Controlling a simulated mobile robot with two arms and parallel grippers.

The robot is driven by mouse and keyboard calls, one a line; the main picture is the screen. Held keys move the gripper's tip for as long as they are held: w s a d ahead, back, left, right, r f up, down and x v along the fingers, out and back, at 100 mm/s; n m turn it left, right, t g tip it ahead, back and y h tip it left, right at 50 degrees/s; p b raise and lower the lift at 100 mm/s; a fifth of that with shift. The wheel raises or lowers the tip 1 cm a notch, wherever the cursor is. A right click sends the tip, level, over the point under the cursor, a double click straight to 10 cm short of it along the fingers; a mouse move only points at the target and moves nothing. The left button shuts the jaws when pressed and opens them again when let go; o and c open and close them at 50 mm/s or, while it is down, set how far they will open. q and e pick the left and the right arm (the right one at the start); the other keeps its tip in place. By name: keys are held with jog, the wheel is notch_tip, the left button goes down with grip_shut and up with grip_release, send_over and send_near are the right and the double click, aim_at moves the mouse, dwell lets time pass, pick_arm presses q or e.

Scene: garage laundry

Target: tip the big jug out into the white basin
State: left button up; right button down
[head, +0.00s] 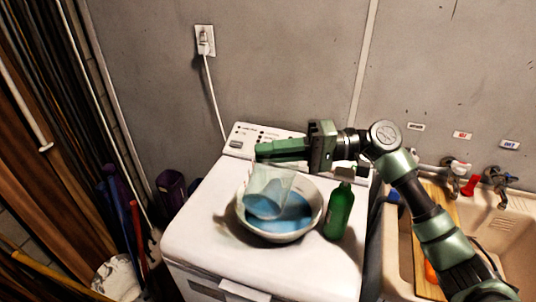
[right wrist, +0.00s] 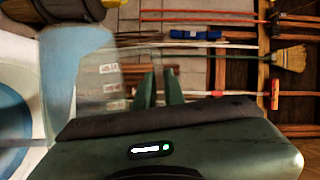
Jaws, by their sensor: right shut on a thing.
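The big jug (head: 272,185) is clear and tilted over the white basin (head: 312,226) in the head view. Blue shows in its lower part; I cannot tell there how much is liquid inside and how much is seen through it. My right gripper (head: 264,151) is shut on the jug at its upper side, above the basin. The basin stands on the white washing machine and holds blue liquid. In the right wrist view the jug (right wrist: 98,75) is left of my fingers (right wrist: 159,88), with blue along its left side, and the basin (right wrist: 28,88) is partly visible. My left gripper is not in view.
A green bottle (head: 341,211) stands close to the basin's right side on the washing machine (head: 190,234). A sink (head: 512,232) with taps and a wooden board is at the right. Long-handled tools and a bucket (head: 117,275) stand at the left.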

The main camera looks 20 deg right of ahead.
jog(key=shift+w+d+r+m+p, duration=0.2)
jog(key=shift+w+r+m+p, duration=0.15)
jog(key=shift+r, duration=0.15)
jog(key=shift+w+d+f, duration=0.1)
jog(key=shift+w, duration=0.05)
jog(key=shift+w+d+m+t+y, duration=0.1)
jog(key=shift+w+d+m+y, duration=0.15)
jog(key=shift+w+d+m, duration=0.4)
jog(key=shift+w+d+m+t+y, duration=0.1)
jog(key=shift+w+d+m+y, duration=0.2)
jog(key=shift+w+m, duration=0.5)
jog(key=shift+w+d+m+t+y, duration=0.1)
jog(key=shift+w+d+m+y, duration=0.15)
jog(key=shift+w+d+m, duration=0.4)
jog(key=shift+w+a, duration=0.15)
notch_tip(320, 180, up, 6)
jog(key=p, duration=0.3)
jog(key=shift+p, duration=0.3)
